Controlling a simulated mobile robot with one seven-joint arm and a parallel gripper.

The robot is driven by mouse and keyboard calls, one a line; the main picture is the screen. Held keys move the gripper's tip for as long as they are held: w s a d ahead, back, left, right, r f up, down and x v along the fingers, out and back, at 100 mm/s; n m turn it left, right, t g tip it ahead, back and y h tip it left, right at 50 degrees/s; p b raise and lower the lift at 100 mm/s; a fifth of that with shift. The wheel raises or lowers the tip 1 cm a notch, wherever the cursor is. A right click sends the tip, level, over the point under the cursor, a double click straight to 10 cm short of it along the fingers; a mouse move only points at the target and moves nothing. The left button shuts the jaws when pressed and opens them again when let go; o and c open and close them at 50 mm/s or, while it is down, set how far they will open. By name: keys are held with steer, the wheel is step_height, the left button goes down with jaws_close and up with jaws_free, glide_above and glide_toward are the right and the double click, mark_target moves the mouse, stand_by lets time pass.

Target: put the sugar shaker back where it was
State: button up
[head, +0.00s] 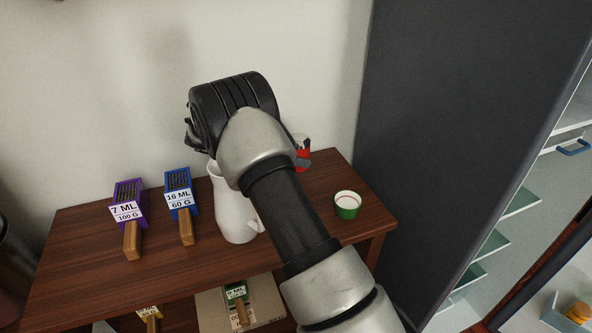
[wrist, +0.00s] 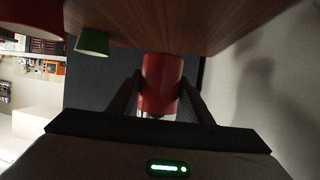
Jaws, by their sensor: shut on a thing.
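My gripper (wrist: 160,98) is shut on a red cylinder, which looks to be the sugar shaker (wrist: 161,82). The shaker sits between the two dark fingers in the wrist view, with its far end against or close to the brown wood. I cannot tell whether it touches the wood. In the head view my wrist and forearm hide the fingers. A small red part of what looks like the same shaker (head: 303,157) shows just right of my wrist, at the back of the wooden table (head: 80,245).
A white pitcher (head: 232,210) stands close left of my arm. A green cup (head: 347,204) stands right of it. Purple (head: 127,205) and blue (head: 180,195) graters with labels lie on the left. A dark panel (head: 450,120) rises beyond the table's right end.

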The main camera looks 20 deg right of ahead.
steer(key=shift+f, duration=2.15)
steer(key=shift+f, duration=0.2)
steer(key=o, duration=1.2)
steer(key=shift+r, duration=0.3)
steer(key=v, duration=0.7)
steer(key=shift+a, duration=0.2)
